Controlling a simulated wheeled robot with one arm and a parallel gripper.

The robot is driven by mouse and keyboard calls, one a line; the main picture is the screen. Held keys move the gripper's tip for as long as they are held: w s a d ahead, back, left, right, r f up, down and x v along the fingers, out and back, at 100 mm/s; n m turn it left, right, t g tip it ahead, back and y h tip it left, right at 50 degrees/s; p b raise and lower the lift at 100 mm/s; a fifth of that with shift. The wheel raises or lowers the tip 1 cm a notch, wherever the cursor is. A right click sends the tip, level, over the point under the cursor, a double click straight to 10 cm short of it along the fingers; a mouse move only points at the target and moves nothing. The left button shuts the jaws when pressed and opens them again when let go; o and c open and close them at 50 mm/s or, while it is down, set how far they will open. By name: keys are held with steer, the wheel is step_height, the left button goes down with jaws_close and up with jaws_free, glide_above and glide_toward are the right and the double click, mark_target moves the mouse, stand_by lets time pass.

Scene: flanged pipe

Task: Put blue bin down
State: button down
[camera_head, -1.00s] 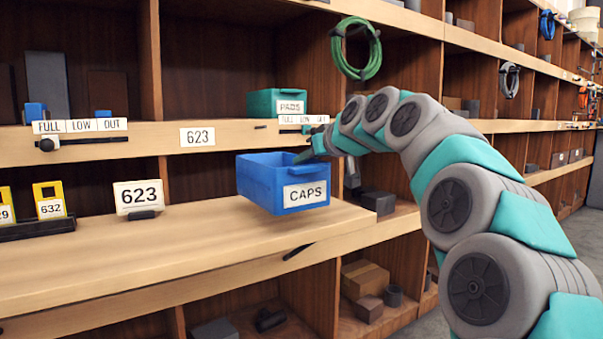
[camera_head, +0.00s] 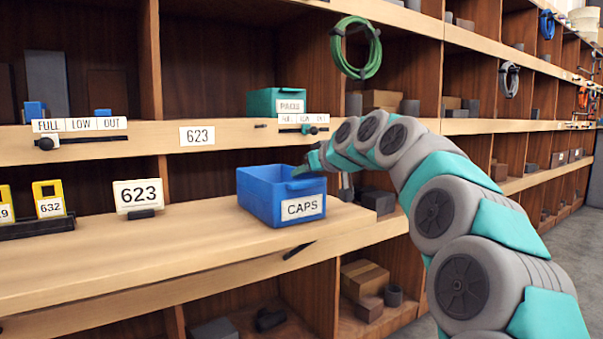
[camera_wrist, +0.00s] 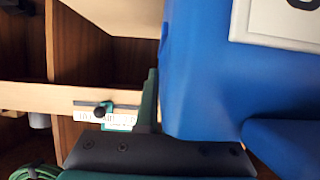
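The blue bin (camera_head: 262,205), labelled CAPS, is upright at the right end of the wooden counter (camera_head: 180,240). Its bottom appears to be at the counter surface; a small gap cannot be ruled out. My gripper (camera_head: 307,166) is at the bin's right rear rim, with a teal finger over the rim. In the wrist view the blue bin (camera_wrist: 205,75) fills the right side, and a dark green finger lies close against its wall. My gripper appears shut on that wall; the other finger is hidden.
A teal PADS bin (camera_head: 262,101) sits on the shelf above, over a FULL LOW OUT slider strip (camera_head: 304,118). Grey blocks (camera_head: 378,202) lie right of the bin. The counter's middle is clear.

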steer(key=shift+f, duration=0.1)
steer(key=c, duration=1.5)
jaws_free()
steer(key=o, duration=0.5)
steer(key=shift+c, duration=0.2)
steer(key=shift+s, duration=0.1)
steer(key=v, duration=1.2)
